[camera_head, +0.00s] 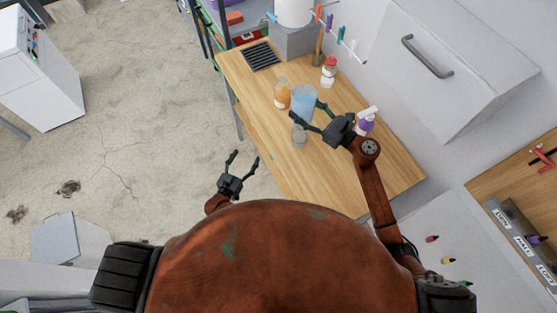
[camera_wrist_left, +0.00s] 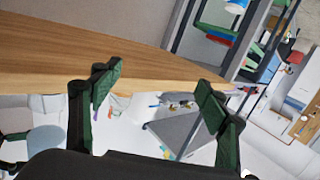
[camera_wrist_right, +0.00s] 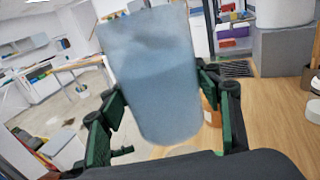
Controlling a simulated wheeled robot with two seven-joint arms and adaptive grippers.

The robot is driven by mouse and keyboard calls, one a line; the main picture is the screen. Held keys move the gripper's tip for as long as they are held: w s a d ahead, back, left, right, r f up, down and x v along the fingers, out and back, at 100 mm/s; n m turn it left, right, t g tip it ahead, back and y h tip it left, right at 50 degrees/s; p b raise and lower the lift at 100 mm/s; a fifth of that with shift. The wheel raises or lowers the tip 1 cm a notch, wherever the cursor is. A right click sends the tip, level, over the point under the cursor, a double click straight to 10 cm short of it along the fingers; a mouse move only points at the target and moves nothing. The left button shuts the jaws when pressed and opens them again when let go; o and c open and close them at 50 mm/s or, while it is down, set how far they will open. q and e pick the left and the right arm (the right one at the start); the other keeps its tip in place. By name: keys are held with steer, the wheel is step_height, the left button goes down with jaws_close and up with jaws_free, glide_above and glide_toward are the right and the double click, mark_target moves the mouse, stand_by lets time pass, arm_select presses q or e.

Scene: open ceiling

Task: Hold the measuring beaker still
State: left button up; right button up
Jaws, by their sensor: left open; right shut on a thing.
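The measuring beaker (camera_head: 304,103) is a translucent beaker with blue contents on the wooden table (camera_head: 385,175). In the right wrist view the beaker (camera_wrist_right: 155,80) stands between the fingers, slightly tilted in the picture. My right gripper (camera_head: 308,115) is shut on it, one finger on each side. Whether its base touches the table I cannot tell. My left gripper (camera_head: 243,160) is open and empty, off the table's left edge. In the left wrist view its fingers (camera_wrist_left: 155,90) are spread wide with nothing between them, by the table edge.
An amber bottle (camera_head: 282,93) stands just left of the beaker and a red-capped jar (camera_head: 329,72) behind it. A small grey jar (camera_head: 299,136) is in front. A purple-and-white spray bottle (camera_head: 366,120) stands to the right. The near right tabletop is clear.

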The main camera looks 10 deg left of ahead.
arm_select(q)
steer(key=w+d+r+t, duration=0.2)
steer(key=d+r, duration=0.1)
steer(key=r, duration=0.5)
arm_select(e)
steer(key=shift+r, duration=0.1)
arm_select(q)
steer(key=m+g+h, duration=0.3)
steer(key=m+h, duration=0.1)
steer(key=h, duration=0.1)
glide_toward(294, 143)
steer(key=shift+w+d+f, duration=0.2)
steer(key=shift+w+d, duration=0.15)
steer(key=shift+w, duration=0.05)
steer(key=x, duration=1)
steer(key=shift+w+d+r, duration=0.15)
steer(key=shift+w+r, duration=0.05)
steer(key=shift+w, duration=0.15)
steer(key=shift+c, duration=0.3)
steer(key=c, duration=1.2)
arm_select(e)
steer(key=s+a+f, duration=0.6)
steer(key=s+f, duration=0.2)
steer(key=s, duration=0.3)
steer(key=shift+s, duration=0.4)
